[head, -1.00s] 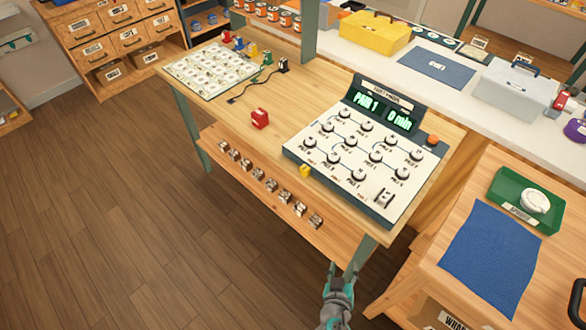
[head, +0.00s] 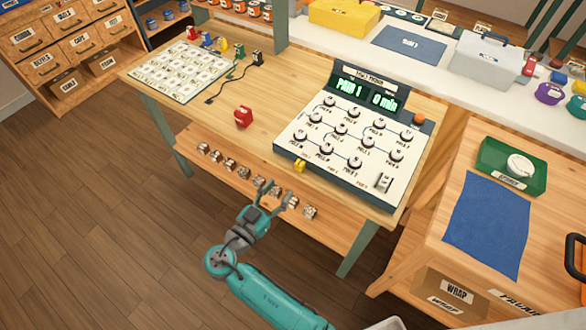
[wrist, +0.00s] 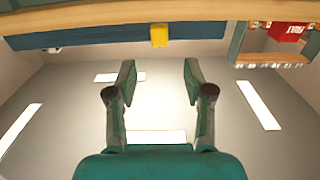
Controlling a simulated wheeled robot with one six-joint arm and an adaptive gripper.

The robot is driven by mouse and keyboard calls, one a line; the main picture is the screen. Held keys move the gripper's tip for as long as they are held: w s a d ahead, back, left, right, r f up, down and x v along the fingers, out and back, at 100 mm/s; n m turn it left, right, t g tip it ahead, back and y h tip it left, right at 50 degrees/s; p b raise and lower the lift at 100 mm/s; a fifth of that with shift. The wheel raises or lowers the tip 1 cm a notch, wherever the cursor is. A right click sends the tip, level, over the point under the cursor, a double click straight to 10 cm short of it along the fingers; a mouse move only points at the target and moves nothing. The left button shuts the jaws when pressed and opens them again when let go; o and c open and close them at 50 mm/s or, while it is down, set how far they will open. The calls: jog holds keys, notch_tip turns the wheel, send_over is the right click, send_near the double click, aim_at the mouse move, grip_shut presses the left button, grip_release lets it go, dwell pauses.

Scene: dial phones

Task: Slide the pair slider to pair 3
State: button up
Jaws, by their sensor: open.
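The white test panel (head: 345,140) with several round knobs lies on the wooden table, and its green display reads PAIR 1 and 0 min. A small yellow slider knob (head: 299,165) sits at the left part of the panel's dark front edge, beside the leftmost of the small edge labels. In the wrist view the yellow knob (wrist: 159,36) is ahead of and roughly centred between my fingers, on a blue edge. My gripper (head: 273,188) is open and empty in front of the table, apart from the knob; its fingers show in the wrist view (wrist: 159,78).
Several small metal parts (head: 229,164) line the lower shelf; my gripper overlaps some of them in the head view. A red block (head: 243,117) stands left of the panel. A side table with a blue mat (head: 486,222) and a green tray (head: 495,165) is at the right.

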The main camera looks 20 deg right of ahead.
aim_at(297, 168)
jog(key=x, duration=0.8)
jog(key=shift+w+d, duration=0.2)
jog(key=shift+d, duration=0.15)
grip_shut()
